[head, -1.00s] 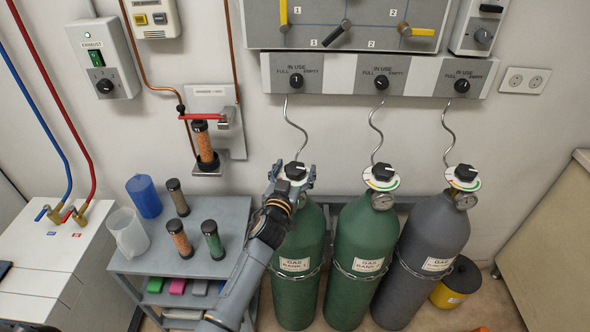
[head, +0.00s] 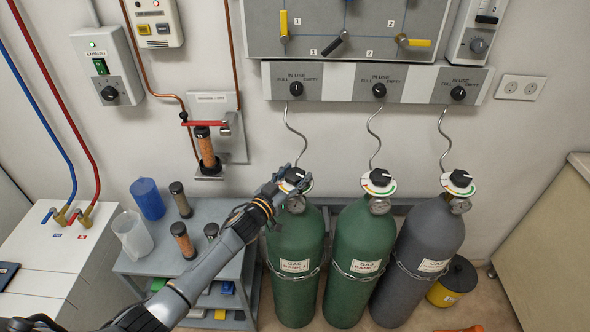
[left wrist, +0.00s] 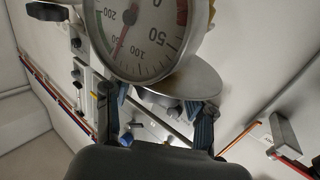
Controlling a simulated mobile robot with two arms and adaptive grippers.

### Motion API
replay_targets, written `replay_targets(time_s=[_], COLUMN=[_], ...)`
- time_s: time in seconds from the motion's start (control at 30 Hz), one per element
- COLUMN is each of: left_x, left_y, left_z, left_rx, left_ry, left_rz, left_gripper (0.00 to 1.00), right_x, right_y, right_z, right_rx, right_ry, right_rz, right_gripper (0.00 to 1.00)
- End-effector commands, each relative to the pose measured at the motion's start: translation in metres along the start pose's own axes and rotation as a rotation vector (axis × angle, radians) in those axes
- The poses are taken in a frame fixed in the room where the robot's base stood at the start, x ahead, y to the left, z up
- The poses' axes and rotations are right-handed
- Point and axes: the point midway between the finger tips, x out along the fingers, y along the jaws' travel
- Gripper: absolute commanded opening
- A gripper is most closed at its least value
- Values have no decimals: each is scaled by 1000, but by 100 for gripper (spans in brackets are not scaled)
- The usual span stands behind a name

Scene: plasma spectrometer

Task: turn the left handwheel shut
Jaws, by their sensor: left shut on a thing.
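The left handwheel (head: 294,174) is a black knob on top of the left green cylinder (head: 295,245), above a white collar with coloured marks. My left gripper (head: 289,179) reaches it from the lower left and is shut on it, partly covering it in the head view. In the left wrist view, a round pressure gauge (left wrist: 150,38) fills the top, with a metal disc (left wrist: 195,85) below it. The two fingers (left wrist: 157,115) stand on either side under the disc; the handwheel is not clear there. My right gripper is not in view.
A second green cylinder (head: 360,250) and a grey one (head: 418,250) stand close on the right, each with a handwheel and gauge. A grey cart (head: 190,268) with several small containers lies under my left arm. A filter tube (head: 207,150) hangs on the wall.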

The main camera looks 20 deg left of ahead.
Motion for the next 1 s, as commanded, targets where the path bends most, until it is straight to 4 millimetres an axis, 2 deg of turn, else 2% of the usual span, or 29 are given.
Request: replay_targets(time_s=[0.03, 0.17, 0.37, 0.8, 1.0], left_x=[0, 0, 1, 2, 2], left_y=[-4, -5, -5, -4, -3], left_z=[-2, 1, 5, 8, 6], left_rx=[11, 11, 9, 5, 3], left_ry=[-4, -3, 0, 3, 3], left_rz=[46, 168, 357, 729, 834], left_gripper=[23, 22, 23, 23, 23], right_x=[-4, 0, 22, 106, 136], right_y=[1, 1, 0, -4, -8], right_z=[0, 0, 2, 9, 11], right_rx=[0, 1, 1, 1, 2], right_ry=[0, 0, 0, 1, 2], right_rz=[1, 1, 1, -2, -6], right_gripper=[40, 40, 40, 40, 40])
